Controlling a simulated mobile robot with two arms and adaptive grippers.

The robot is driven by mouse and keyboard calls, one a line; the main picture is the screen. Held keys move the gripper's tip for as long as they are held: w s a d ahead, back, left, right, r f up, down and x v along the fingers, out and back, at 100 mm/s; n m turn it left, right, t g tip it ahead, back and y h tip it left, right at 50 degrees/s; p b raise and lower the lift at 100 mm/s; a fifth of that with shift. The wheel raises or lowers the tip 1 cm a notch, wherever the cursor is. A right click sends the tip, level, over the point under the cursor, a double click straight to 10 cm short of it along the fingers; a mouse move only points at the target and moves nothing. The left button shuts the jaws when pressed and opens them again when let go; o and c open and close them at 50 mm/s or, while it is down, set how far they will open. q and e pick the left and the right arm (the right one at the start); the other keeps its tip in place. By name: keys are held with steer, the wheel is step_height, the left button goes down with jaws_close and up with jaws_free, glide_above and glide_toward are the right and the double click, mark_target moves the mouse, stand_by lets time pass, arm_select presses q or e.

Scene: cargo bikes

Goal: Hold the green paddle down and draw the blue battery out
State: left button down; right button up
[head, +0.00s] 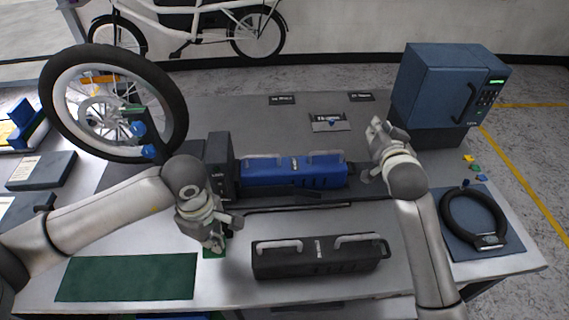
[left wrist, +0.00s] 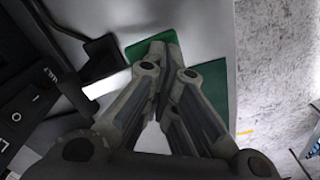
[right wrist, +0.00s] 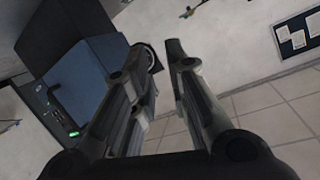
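The blue battery (head: 292,172) lies in a dark dock at the middle of the bench, its left end against an upright black housing (head: 221,166). The green paddle (head: 213,250) is in front of the housing and partly hidden by my left gripper (head: 219,245). In the left wrist view, the green paddle (left wrist: 136,45) lies right at the tips of my left gripper (left wrist: 160,52), whose fingers are together with nothing seen between them. I cannot tell whether they press on it. My right gripper (head: 376,130) is raised beyond the battery's right end; its fingers are apart and empty.
A black battery (head: 320,260) lies in front of the dock. A green mat (head: 127,277) is at the front left. A bicycle wheel (head: 112,103) stands at left, a blue cabinet (head: 440,85) at back right, and a coiled black lock (head: 474,217) at right.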

steer(key=s+a+f+m+g+y, duration=0.15)
steer(key=a+m+y, duration=0.3)
steer(key=a, duration=0.75)
steer(key=m+g+y, duration=0.3)
steer(key=m, duration=0.2)
glide_toward(266, 157)
steer(key=shift+t, duration=0.25)
steer(key=x, duration=1.1)
steer(key=shift+s+a, duration=0.15)
steer(key=shift+a, duration=0.05)
jaws_close()
steer(key=shift+d, duration=0.15)
